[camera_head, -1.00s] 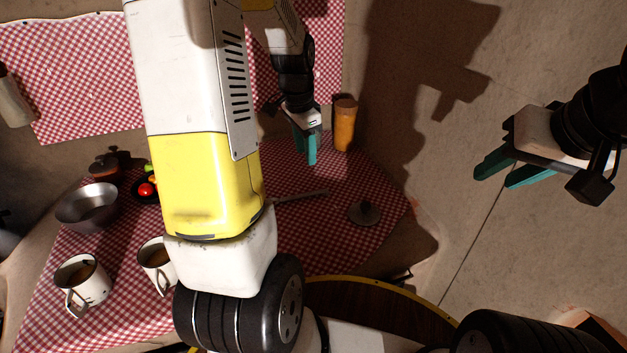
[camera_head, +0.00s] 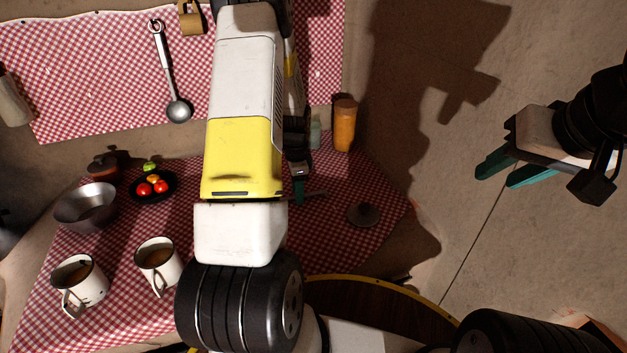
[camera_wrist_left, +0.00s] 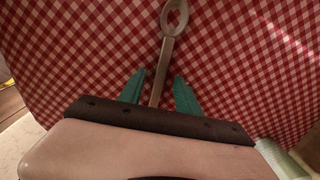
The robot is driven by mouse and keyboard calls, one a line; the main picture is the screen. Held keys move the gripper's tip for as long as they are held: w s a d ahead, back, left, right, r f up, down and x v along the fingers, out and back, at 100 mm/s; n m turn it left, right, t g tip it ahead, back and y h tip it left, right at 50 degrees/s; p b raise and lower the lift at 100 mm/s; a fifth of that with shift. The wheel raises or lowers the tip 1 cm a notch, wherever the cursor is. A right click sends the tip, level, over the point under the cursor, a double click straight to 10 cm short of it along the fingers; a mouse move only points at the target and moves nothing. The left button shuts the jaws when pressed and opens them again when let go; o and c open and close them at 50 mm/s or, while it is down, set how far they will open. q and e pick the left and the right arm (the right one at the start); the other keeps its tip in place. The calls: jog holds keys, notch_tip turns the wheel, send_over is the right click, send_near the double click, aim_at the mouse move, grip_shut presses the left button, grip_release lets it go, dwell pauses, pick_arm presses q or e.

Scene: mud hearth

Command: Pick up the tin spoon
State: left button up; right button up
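The tin spoon (camera_wrist_left: 168,46) lies on the red checked cloth in the left wrist view. Its oval end points away from me and its handle runs back between the fingers. In the head view only a short grey piece of it (camera_head: 315,194) shows beside my left gripper (camera_head: 299,191), with my arm hiding the rest. In the wrist view my left gripper (camera_wrist_left: 160,74) is open, with one teal finger on each side of the handle and gaps between; I cannot tell its exact height. My right gripper (camera_head: 508,174) is open and empty, far right of the table.
Two mugs (camera_head: 80,282) (camera_head: 158,264), a metal bowl (camera_head: 86,207) and a dark plate of vegetables (camera_head: 153,187) stand left. An orange jar (camera_head: 344,126) stands behind, with a pale green jar (camera_head: 315,133) beside it. A grey lid (camera_head: 362,214) lies right. A ladle (camera_head: 170,75) hangs on the wall.

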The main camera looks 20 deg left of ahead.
pick_arm(q)
jog(key=shift+f, duration=0.4)
jog(key=shift+c, duration=0.4)
grip_shut()
dwell(0.8)
